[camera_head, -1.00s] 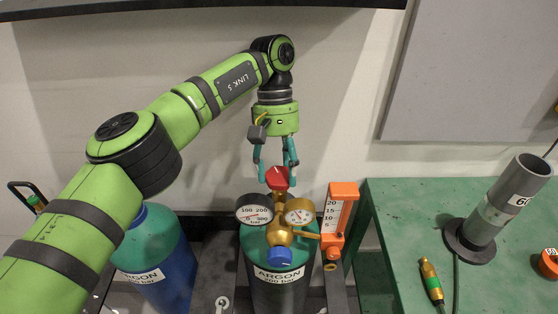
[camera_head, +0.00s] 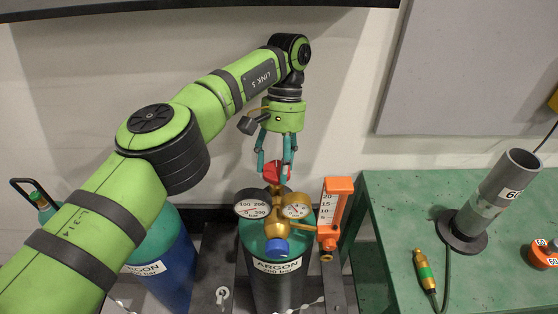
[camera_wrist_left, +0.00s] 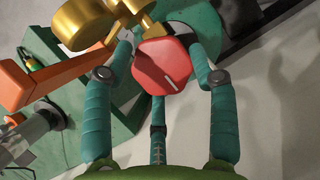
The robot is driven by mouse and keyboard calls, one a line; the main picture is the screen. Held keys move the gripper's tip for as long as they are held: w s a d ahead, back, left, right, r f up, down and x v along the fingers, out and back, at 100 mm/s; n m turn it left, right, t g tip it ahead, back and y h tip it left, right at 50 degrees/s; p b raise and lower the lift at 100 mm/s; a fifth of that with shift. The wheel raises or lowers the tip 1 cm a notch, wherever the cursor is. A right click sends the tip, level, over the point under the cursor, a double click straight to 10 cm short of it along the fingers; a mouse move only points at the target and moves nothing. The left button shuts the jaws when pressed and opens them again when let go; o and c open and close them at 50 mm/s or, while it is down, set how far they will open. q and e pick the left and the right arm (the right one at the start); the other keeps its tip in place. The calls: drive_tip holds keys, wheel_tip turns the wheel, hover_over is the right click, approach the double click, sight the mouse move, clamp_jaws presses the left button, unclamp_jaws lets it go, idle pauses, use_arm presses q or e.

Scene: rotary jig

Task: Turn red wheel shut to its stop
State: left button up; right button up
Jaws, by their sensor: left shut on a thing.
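The red wheel (camera_head: 275,172) sits on top of the brass valve of the argon cylinder (camera_head: 272,277). My left gripper (camera_head: 274,170) comes down on it from above, its teal fingers shut around the wheel. In the left wrist view the red wheel (camera_wrist_left: 162,64) lies between the fingertips, with a pale line on its face. Part of the wheel is hidden by the fingers in the head view. My right gripper is not in view.
Two round gauges (camera_head: 297,206) and an orange flowmeter (camera_head: 334,212) stand close to the valve. A blue cylinder (camera_head: 172,260) is at left. A green bench (camera_head: 385,200) at right holds a grey tube (camera_head: 497,200) and a brass connector (camera_head: 425,270).

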use_arm(q)
drive_tip(key=shift+s+a+f, duration=0.1)
drive_tip(key=shift+s, duration=0.05)
drive_tip(key=o, duration=1.1)
drive_tip(key=shift+s+a+r, duration=0.15)
drive_tip(key=shift+s+r, duration=0.05)
drive_tip(key=shift+w, duration=0.2)
